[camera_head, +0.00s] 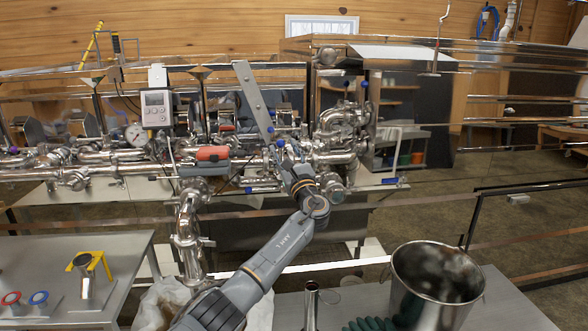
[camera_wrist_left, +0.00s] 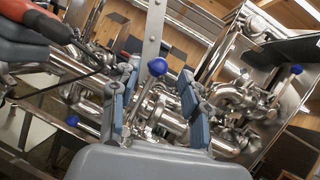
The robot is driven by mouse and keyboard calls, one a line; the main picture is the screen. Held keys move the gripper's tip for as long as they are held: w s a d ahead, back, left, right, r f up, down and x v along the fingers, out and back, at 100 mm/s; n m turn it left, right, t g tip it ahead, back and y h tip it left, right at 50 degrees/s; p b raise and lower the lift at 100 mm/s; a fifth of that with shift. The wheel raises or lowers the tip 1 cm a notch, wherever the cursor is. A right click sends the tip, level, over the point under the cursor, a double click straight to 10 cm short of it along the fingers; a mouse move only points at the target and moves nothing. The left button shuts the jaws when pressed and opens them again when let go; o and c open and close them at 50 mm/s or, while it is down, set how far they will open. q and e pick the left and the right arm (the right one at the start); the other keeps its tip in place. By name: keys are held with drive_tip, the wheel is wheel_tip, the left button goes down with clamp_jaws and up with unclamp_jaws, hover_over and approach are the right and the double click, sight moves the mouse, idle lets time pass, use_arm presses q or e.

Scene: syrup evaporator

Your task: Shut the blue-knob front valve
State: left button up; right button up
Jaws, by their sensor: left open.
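A blue knob (camera_wrist_left: 157,68) on a metal stem shows between the fingers of my left gripper (camera_wrist_left: 154,95) in the left wrist view. The fingers are apart on either side of it, and I see no contact. In the head view my left gripper (camera_head: 283,155) is at the steel pipework, close to a blue knob (camera_head: 280,143). Other blue handles show near it, one at its left (camera_head: 248,190) and one at its right (camera_head: 389,181). I cannot tell for sure which one is the front valve. My right gripper is out of view.
A slanted metal bar (camera_head: 252,95) rises just behind the gripper. A red-handled part (camera_head: 212,153) sits to its left. A steel pot (camera_head: 405,262) and a dark green glove (camera_head: 370,325) are at the front right. A grey table (camera_head: 125,262) is at the left.

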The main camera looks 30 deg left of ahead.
use_arm(q)
drive_tip(key=v, duration=0.9)
drive_tip(key=shift+d, duration=0.1)
